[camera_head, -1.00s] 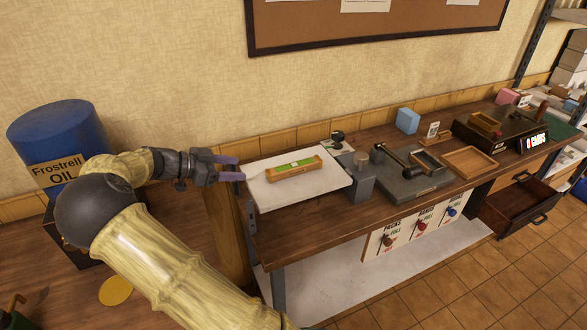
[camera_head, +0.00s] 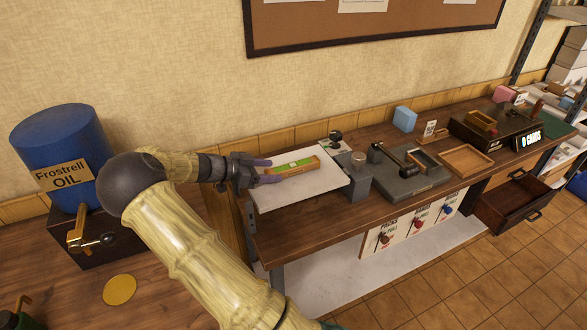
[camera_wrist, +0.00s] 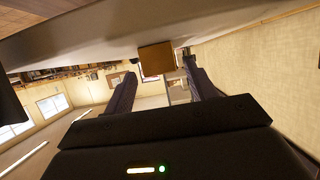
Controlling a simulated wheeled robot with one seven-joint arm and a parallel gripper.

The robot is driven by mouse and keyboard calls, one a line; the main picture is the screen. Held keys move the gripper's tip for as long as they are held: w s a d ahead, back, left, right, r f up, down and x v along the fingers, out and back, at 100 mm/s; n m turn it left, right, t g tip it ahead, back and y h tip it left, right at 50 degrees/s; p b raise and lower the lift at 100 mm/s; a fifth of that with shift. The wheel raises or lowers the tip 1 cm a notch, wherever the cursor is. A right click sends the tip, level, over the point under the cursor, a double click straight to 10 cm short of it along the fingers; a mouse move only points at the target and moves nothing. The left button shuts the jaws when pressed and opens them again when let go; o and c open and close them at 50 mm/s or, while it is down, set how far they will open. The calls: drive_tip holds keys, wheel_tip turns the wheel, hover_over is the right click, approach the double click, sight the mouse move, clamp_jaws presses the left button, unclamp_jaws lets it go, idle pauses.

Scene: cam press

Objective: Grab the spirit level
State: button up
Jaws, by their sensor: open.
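The spirit level (camera_head: 293,166), a wooden bar with a green middle, lies on a white plate (camera_head: 300,190) at the left end of the workbench. My gripper (camera_head: 268,171) is open at the left end of the level, its purple fingers pointing right along it. In the wrist view the open fingers (camera_wrist: 158,85) stand apart, and the square brown end of the level (camera_wrist: 157,58) shows between and beyond their tips. I cannot tell whether either finger touches it.
A grey block with a round knob (camera_head: 357,178) stands right of the plate. A dark press (camera_head: 405,170) and a wooden tray (camera_head: 467,161) are farther right. A blue oil drum (camera_head: 60,150) stands at the left. The wall is close behind the bench.

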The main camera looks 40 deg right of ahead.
sight(281, 169)
drive_tip(key=shift+d+p, duration=0.4)
drive_tip(key=shift+d, duration=0.1)
drive_tip(key=p+x, duration=0.1)
drive_tip(key=x, duration=0.2)
drive_tip(key=shift+d+f, duration=0.1)
drive_tip(key=shift+d, duration=0.3)
drive_tip(key=shift+s+d+f, duration=0.1)
drive_tip(key=shift+d+f, duration=0.05)
drive_tip(key=shift+f, duration=0.05)
drive_tip(key=c, duration=1.2)
drive_tip(key=shift+o, duration=0.2)
drive_tip(key=shift+r, duration=0.15)
wheel_tip(281, 169, up, 10)
drive_tip(key=shift+f+b, duration=0.1)
drive_tip(key=shift+b, duration=0.8)
